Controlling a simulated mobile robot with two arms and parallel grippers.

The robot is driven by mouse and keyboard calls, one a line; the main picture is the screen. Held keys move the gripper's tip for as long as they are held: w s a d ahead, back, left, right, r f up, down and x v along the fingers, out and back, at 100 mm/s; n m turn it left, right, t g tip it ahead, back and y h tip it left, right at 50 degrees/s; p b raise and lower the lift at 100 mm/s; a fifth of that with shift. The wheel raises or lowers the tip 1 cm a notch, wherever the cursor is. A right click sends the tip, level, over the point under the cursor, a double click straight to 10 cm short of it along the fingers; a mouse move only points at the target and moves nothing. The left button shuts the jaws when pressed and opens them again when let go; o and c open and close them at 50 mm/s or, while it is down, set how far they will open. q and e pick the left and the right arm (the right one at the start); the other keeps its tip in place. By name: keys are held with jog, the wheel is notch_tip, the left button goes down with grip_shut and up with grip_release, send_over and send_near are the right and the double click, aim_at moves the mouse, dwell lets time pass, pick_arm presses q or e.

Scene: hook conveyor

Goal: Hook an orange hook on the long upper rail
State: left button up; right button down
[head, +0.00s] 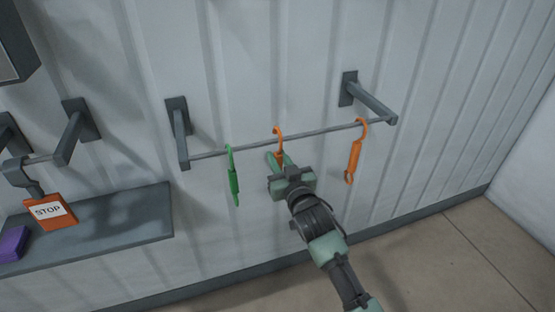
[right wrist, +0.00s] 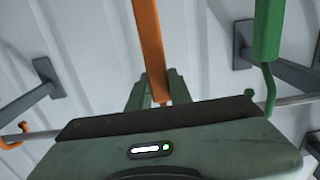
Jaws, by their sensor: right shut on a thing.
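A long grey rail (head: 320,131) runs between two wall brackets in the head view. My right gripper (head: 279,160) is in front of and just below its middle, shut on the lower part of an orange hook (head: 278,136). This hook's curved top is at the rail and appears to go over it; I cannot tell whether it rests there. In the right wrist view the orange hook's body (right wrist: 148,45) runs down between the fingers (right wrist: 158,90). A second orange hook (head: 355,155) hangs near the rail's right end. My left gripper is not in view.
A green hook (head: 233,178) hangs on the rail left of my gripper. Left bracket (head: 178,130) and right bracket (head: 368,100) stick out from the wall. Further left are a shorter rail, an orange STOP piece (head: 62,222), a grey shelf (head: 120,232) and a purple object (head: 12,243).

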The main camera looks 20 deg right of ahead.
jog(key=shift+s+r, duration=0.1)
jog(key=shift+r, duration=0.45)
jog(key=shift+s+d+p, duration=0.1)
jog(key=shift+s+p, duration=0.4)
jog(key=shift+s, duration=1.55)
jog(key=shift+s+d+p, duration=0.1)
jog(key=shift+s+p, duration=0.75)
jog(key=shift+s, duration=1.7)
